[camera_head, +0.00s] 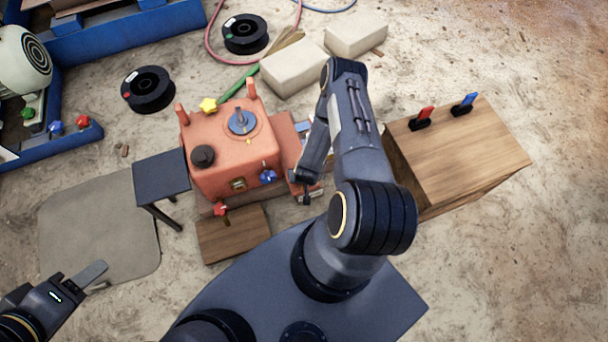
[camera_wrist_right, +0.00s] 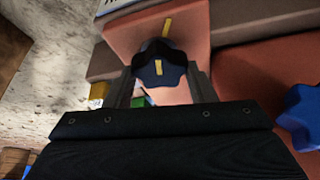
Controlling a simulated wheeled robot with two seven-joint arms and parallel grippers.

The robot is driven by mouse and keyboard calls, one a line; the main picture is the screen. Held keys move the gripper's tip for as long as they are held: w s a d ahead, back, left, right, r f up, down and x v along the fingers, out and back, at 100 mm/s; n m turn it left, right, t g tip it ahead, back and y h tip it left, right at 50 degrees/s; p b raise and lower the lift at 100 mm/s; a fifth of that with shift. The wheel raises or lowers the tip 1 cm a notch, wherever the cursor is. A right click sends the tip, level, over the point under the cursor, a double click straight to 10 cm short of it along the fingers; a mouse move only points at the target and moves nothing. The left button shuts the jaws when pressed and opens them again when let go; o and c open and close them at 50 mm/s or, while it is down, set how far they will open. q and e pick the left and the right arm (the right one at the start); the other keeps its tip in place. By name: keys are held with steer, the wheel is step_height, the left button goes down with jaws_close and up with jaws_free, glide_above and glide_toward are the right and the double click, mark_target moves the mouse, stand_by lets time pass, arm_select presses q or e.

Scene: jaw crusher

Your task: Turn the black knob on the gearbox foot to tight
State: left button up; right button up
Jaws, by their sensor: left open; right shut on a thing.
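The orange gearbox (camera_head: 225,170) stands left of the middle in the head view. My right arm and gripper (camera_head: 306,190) reach down at its right side and hide most of that foot. In the right wrist view, the black lobed knob (camera_wrist_right: 160,62) sits on the orange foot (camera_wrist_right: 130,38), between the two fingers of my right gripper (camera_wrist_right: 160,82), which is shut on it. A yellow stripe on the knob points roughly towards a yellow line on the foot. My left gripper (camera_head: 97,278) is open and empty at the lower left, away from the gearbox.
A blue star knob (camera_head: 267,176) is on the gearbox front and also shows in the right wrist view (camera_wrist_right: 301,118). A small dark table (camera_head: 161,175) stands left. A wooden box (camera_head: 460,155) with red and blue levers stands right. Pale blocks (camera_head: 290,70) lie behind.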

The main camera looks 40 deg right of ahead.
steer(key=shift+m+g+h, duration=0.4)
steer(key=shift+m+h, duration=0.2)
steer(key=shift+m, duration=1)
steer(key=o, duration=1)
steer(key=p+v, duration=0.2)
steer(key=v, duration=0.5)
steer(key=shift+a+r, duration=0.15)
steer(key=shift+r, duration=0.25)
